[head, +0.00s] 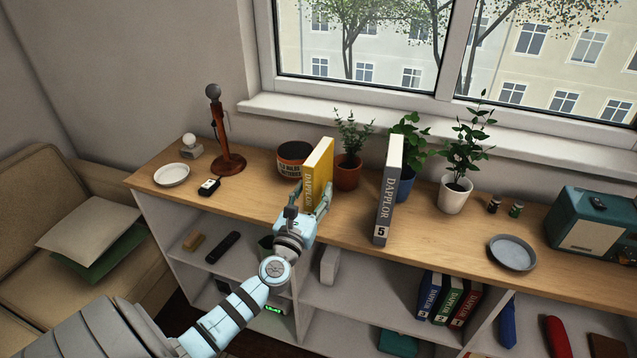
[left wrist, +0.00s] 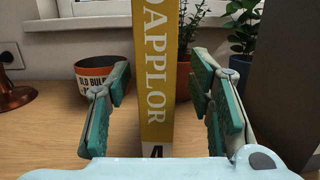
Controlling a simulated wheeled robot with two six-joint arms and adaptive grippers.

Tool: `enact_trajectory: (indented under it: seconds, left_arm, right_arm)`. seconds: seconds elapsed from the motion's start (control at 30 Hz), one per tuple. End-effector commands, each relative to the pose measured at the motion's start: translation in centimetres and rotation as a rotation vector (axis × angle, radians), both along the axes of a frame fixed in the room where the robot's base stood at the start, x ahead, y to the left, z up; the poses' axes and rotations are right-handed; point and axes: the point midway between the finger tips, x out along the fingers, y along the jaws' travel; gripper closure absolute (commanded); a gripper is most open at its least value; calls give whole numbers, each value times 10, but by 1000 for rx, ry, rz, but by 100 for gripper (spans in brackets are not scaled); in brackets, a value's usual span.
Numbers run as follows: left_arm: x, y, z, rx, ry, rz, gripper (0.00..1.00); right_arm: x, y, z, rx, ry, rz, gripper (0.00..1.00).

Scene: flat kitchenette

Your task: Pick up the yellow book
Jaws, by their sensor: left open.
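The yellow book (head: 320,165) stands upright on the wooden shelf top, spine toward me. My left gripper (head: 309,197) is open, with its fingers on either side of the book's lower part. In the left wrist view the yellow spine (left wrist: 163,75) stands between the two open fingers of my left gripper (left wrist: 163,108). Gaps show on both sides, so the fingers look apart from it. The book's lowest part is hidden behind the gripper in the head view. My right gripper is not in view.
A grey book (head: 388,190) stands upright to the right. An orange-and-black pot (head: 292,160) and a potted plant (head: 348,170) stand close behind the yellow book. A grey plate (head: 512,252) lies farther right. A lamp-like stand (head: 225,140) and a white plate (head: 171,175) are at left.

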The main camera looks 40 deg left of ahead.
Motion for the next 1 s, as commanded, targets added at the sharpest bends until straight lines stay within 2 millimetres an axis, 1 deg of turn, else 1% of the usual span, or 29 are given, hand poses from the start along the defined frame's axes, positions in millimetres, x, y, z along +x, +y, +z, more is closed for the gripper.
enact_trajectory:
  seconds: [0.17, 0.23, 0.33, 0.47, 0.5, 0.57, 0.7, 0.8, 1.0]
  left_arm:
    - [29, 11, 10, 1, -3, 1, 52]
    - [40, 15, 9, 1, -1, 2, 52]
    - [47, 17, 10, 1, 0, 0, 52]
    - [47, 17, 10, 1, 1, 0, 52]
    - [47, 17, 10, 2, 2, 0, 54]
    - [47, 17, 10, 2, 2, 0, 63]
    - [47, 17, 10, 2, 2, 0, 86]
    - [47, 17, 10, 2, 2, 0, 100]
    - [47, 16, 11, 2, 0, -1, 100]
  right_arm:
    - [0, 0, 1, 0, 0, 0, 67]
    - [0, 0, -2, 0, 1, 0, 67]
    - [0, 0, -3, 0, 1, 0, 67]
    - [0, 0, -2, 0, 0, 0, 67]
    - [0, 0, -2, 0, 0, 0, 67]
    - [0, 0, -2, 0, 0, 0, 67]
    - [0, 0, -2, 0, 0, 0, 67]
    - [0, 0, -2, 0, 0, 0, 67]
    - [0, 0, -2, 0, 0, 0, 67]
